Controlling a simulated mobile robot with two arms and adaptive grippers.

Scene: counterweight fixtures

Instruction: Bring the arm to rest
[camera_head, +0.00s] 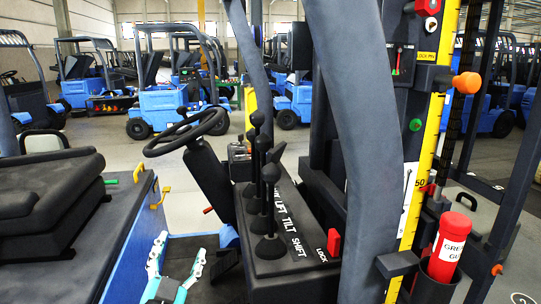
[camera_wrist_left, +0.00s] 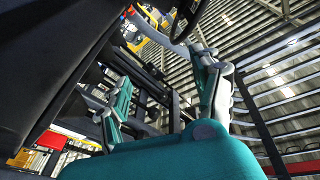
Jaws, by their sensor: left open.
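My left gripper (camera_head: 179,246) is low in the head view, with two white and teal fingers spread apart and nothing between them. It is in front of the steering column, between the seat side and the lever console (camera_head: 285,240), and touches neither visibly. In the left wrist view its fingers (camera_wrist_left: 162,72) are also apart and empty. Black-knobbed levers (camera_head: 270,205) stand on the console, marked LIFT, TILT and SHIFT, with a red piece (camera_head: 334,242) by the word LOCK. My right gripper is in neither view.
A black steering wheel (camera_head: 187,132) is above and beyond the gripper. The dark seat (camera_head: 45,195) is at left, a thick dark post (camera_head: 355,120) at right. A red canister (camera_head: 449,245) sits in a holder beside the yellow scale (camera_head: 425,165). Blue forklifts (camera_head: 160,105) stand behind.

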